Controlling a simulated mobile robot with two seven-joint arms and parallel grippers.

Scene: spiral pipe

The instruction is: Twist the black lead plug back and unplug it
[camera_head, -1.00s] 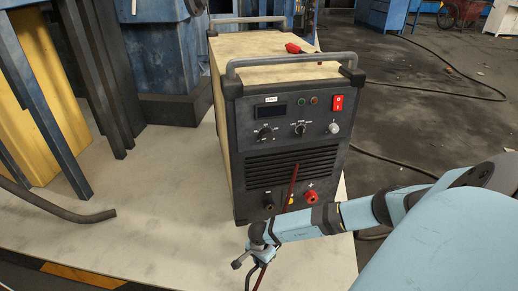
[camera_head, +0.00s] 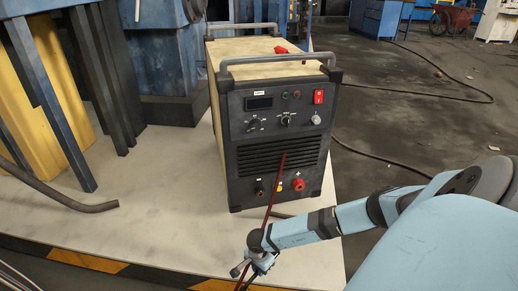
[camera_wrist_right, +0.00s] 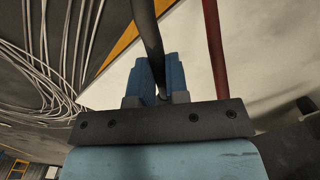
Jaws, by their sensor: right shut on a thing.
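The welding machine (camera_head: 275,130) stands upright on the pale floor plate, its dark front facing me. Low on the front are a black socket (camera_head: 260,190) at left and a red socket (camera_head: 298,185) at right. My right gripper (camera_head: 248,264) is in front of and below the black socket, clear of the machine's front. In the right wrist view its blue fingers (camera_wrist_right: 156,80) are shut around the black lead plug (camera_wrist_right: 149,35), seen as a dark rod running up between them. The plug's far end is out of that view. My left gripper is not in view.
A thin dark-red lead (camera_head: 270,203) rises in front of the machine beside my gripper; it also shows in the wrist view (camera_wrist_right: 214,50). Grey cables (camera_wrist_right: 35,70) lie coiled at left. A bent dark pipe (camera_head: 75,204) lies at left. The plate between pipe and machine is clear.

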